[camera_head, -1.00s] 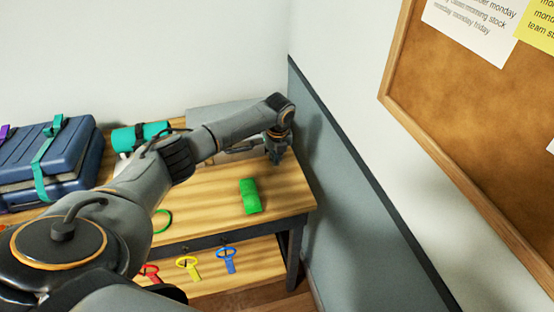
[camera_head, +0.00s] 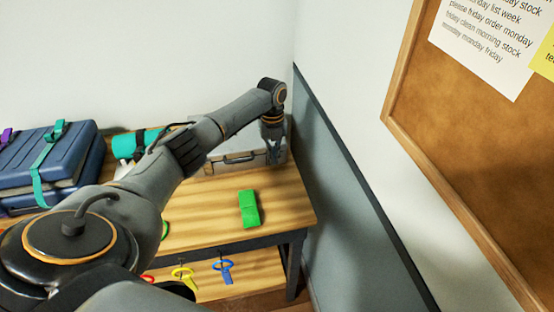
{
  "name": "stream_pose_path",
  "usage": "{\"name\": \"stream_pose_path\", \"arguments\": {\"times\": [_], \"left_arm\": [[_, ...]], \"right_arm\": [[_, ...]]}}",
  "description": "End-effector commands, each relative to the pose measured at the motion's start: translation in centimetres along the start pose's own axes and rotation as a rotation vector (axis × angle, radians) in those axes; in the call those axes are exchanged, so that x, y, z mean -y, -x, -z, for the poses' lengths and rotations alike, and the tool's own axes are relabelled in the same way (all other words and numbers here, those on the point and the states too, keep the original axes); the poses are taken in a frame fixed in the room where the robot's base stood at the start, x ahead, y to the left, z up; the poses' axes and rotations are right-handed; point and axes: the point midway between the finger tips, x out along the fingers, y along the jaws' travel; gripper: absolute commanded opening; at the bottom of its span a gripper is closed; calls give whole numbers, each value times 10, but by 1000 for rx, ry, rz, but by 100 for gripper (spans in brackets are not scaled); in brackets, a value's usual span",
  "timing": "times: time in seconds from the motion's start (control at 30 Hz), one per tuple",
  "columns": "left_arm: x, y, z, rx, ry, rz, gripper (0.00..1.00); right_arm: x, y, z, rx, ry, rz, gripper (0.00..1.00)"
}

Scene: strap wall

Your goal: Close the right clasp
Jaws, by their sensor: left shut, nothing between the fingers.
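A grey case (camera_head: 225,166) stands at the back of the wooden table, against the wall corner. Its dark handle (camera_head: 240,159) shows at the middle of its front. My left arm crosses in front of much of the case and hides part of its top. My left gripper (camera_head: 273,156) is shut and empty, pointing down at the right end of the case's front. The right clasp is hidden behind the gripper or too small to make out. I cannot tell whether the gripper touches the case. My right gripper is not in view.
A green block-like item (camera_head: 249,208) lies on the table (camera_head: 285,205) in front of the case. A blue suitcase (camera_head: 70,160) with a teal strap and a teal roll (camera_head: 125,145) are at left. A wall is close at right.

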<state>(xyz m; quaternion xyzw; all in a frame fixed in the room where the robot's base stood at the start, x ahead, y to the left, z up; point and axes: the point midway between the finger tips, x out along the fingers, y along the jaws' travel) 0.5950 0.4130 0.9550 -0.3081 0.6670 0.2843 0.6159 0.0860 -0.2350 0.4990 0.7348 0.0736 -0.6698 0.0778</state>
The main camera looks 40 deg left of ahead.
Motion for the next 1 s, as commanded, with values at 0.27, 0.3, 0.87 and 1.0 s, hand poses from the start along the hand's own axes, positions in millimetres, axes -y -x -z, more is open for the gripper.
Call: {"name": "stream_pose_path", "arguments": {"times": [0.27,0.3,0.87,1.0], "left_arm": [[1,1,0,0,-1,0,0],[1,2,0,0,-1,0,0],[0,16,1,0,-1,-1,0],[1,16,2,0,-1,-1,0]], "right_arm": [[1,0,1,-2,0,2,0],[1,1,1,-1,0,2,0],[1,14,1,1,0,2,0],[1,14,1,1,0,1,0]]}}
